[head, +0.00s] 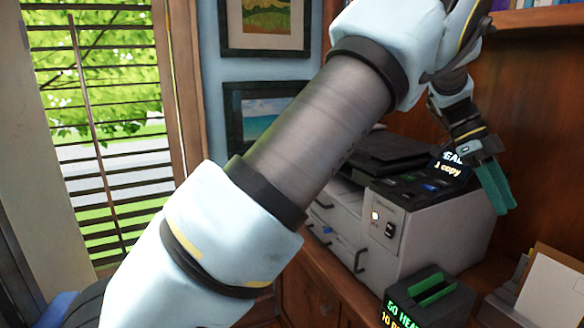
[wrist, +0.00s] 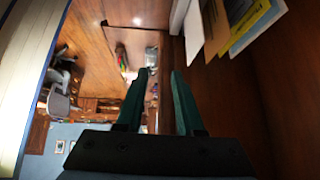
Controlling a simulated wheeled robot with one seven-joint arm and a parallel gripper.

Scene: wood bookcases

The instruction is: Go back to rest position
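My gripper (head: 503,205) has teal fingers and hangs at the upper right of the head view, pointing down in front of the wood bookcase back (head: 540,130), just right of the printer. In the wrist view my gripper (wrist: 160,72) shows two teal fingers with a gap between their tips and nothing held there. My arm stretches from the lower left to the upper right of the head view and hides part of the printer and shelf.
A grey-white printer (head: 435,245) stands on the wood counter. A dark box with a green slot (head: 435,290) is in front of it. Papers in a holder (head: 550,290) stand at the right. A slatted window (head: 100,130) is at the left. Colored papers (wrist: 240,25) show in the wrist view.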

